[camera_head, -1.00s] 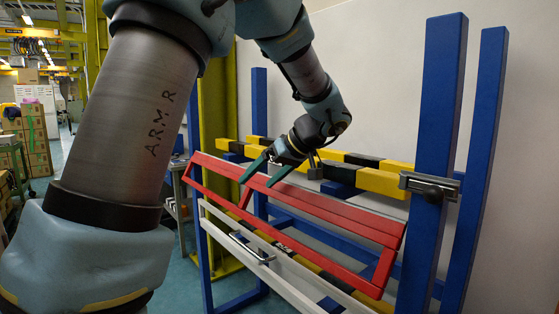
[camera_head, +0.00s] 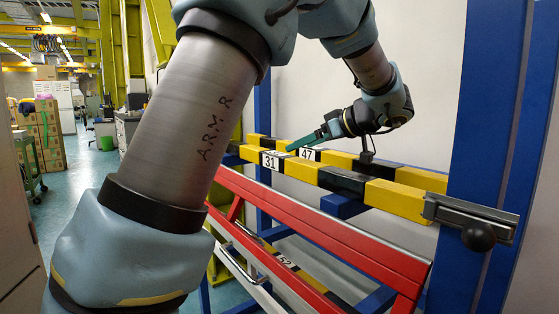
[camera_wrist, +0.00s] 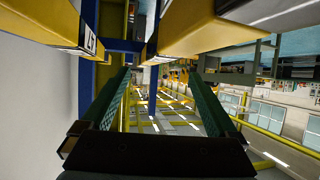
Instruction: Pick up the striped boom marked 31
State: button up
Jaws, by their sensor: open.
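The striped boom marked 31 (camera_head: 302,170) lies level in yellow and black blocks, front of an upper pair, its white label near the left end. The boom marked 47 (camera_head: 336,158) runs close behind it. My gripper (camera_head: 297,146) is above the pair near their labels, with its green fingers pointing left. It also shows in the wrist view (camera_wrist: 162,76), with the fingers apart and nothing held between them. There, boom 47 (camera_wrist: 45,22) is at upper left and a yellow bar with a white label (camera_wrist: 190,25) at upper right. Contact with either boom cannot be told.
A red frame (camera_head: 330,232) slants in front below the booms. A metal latch with a black knob (camera_head: 478,236) sits at the boom's right end by the blue post (camera_head: 490,110). A lower boom marked 52 (camera_head: 287,262) is partly hidden. A pale wall stands behind.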

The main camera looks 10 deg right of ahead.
aim_at(277, 154)
jog(key=x, duration=0.3)
jog(key=p+x, duration=0.1)
jog(key=x, duration=0.1)
jog(key=p+x, duration=0.1)
jog(key=x, duration=0.1)
jog(key=shift+a+r, duration=0.25)
jog(key=shift+r, duration=0.05)
jog(key=shift+w+a+f, duration=0.25)
jog(key=shift+w+f, duration=0.1)
jog(key=shift+w, duration=0.1)
jog(key=shift+c, duration=0.3)
grip_shut()
jog(key=shift+r, duration=0.1)
